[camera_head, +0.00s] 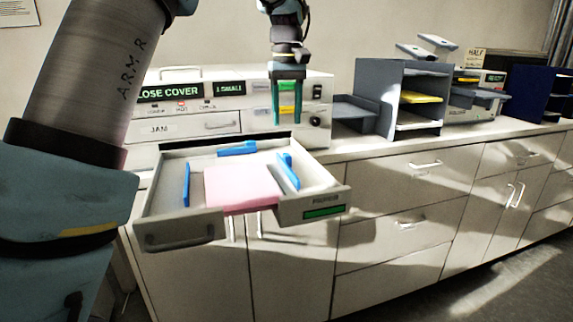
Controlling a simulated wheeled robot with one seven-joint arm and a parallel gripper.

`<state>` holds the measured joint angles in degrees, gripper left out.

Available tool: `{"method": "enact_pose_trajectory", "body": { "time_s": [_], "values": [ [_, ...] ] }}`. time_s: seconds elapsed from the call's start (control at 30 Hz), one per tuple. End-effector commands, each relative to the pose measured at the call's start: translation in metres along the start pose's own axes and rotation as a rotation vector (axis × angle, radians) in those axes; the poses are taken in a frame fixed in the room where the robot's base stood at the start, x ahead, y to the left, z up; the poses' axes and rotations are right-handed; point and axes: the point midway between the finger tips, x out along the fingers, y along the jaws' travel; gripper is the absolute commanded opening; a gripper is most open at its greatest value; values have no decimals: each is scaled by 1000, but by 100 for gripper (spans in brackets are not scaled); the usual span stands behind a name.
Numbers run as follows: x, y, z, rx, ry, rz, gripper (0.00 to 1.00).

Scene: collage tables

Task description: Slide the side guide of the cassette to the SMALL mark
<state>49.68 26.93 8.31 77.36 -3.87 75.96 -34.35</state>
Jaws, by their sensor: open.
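The grey cassette (162,211) is pulled out of the white machine, with pink paper (240,187) inside. A blue guide (288,172) with a raised tab stands at the paper's right edge. Another blue guide (187,184) stands left of the paper, with a gap between them. A third blue guide (237,149) lies at the back. I cannot make out a SMALL mark in the cassette. My gripper (288,120) points down with green fingers, open and empty, above the back right of the cassette, apart from the guides.
The machine (195,127) shows "CLOSE COVER" and "1 SMALL" on its panels. A grey sorter (385,95) with a side tray (355,113) stands to its right. Another machine (470,105) is beyond. My arm's thick links cover the left side. Floor below the cabinets is clear.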

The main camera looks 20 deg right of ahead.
Motion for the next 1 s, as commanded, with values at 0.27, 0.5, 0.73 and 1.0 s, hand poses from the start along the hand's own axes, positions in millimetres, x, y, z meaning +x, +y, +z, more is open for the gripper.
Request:
{"method": "enact_pose_trajectory", "body": {
  "time_s": [0.27,0.5,0.73,1.0],
  "values": [
    [34,-1,1,0,-4,-3,52],
    [78,-1,1,0,-3,-3,52],
    [103,0,1,-1,-2,-1,52],
    [108,0,0,0,0,0,52]
  ]
}}
